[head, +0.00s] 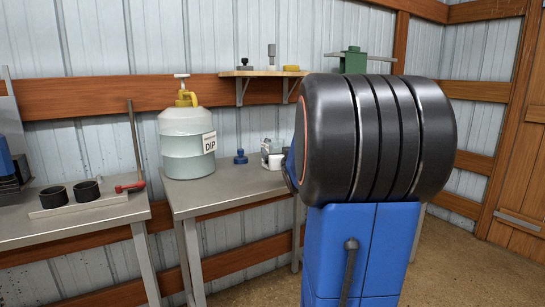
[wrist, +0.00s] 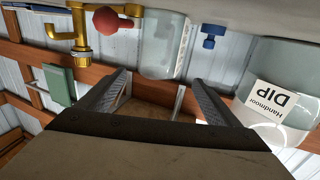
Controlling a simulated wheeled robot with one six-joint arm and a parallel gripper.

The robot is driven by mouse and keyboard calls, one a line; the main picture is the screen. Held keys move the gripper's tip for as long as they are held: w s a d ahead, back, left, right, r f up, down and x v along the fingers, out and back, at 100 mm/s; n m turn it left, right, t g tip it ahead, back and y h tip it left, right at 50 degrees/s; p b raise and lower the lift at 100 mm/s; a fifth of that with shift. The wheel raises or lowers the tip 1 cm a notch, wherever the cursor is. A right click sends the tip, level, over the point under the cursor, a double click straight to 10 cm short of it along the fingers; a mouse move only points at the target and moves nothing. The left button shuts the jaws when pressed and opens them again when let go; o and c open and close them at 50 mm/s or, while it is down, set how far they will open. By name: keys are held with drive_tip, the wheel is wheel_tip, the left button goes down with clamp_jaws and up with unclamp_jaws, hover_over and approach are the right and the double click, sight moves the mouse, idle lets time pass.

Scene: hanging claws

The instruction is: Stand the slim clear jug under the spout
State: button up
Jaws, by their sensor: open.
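In the wrist view the scene is upside down. The slim clear jug (wrist: 164,45) stands on the bench, with a white label at its right edge. A brass spout (wrist: 80,40) with a red knob is left of the jug, apart from it. My gripper (wrist: 160,84) is open; its fingers are spread and nothing is between them. The jug appears beyond the fingertips, in line with the gap. In the head view my dark arm link hides the spout and most of my gripper; I cannot clearly make out the slim jug there.
A large jug labelled DIP (head: 187,143) with a yellow pump top stands on the steel bench (head: 228,190). A small blue fitting (head: 240,157) is between it and the slim jug. A wall shelf (head: 262,73) holds small parts. A left bench (head: 70,228) holds two black cups.

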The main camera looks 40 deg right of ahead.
sight(276, 146)
drive_tip(key=x, duration=0.6)
drive_tip(key=shift+d+x, duration=0.25)
drive_tip(key=shift+x, duration=2.5)
drive_tip(key=shift+s, duration=0.15)
drive_tip(key=c, duration=1.6)
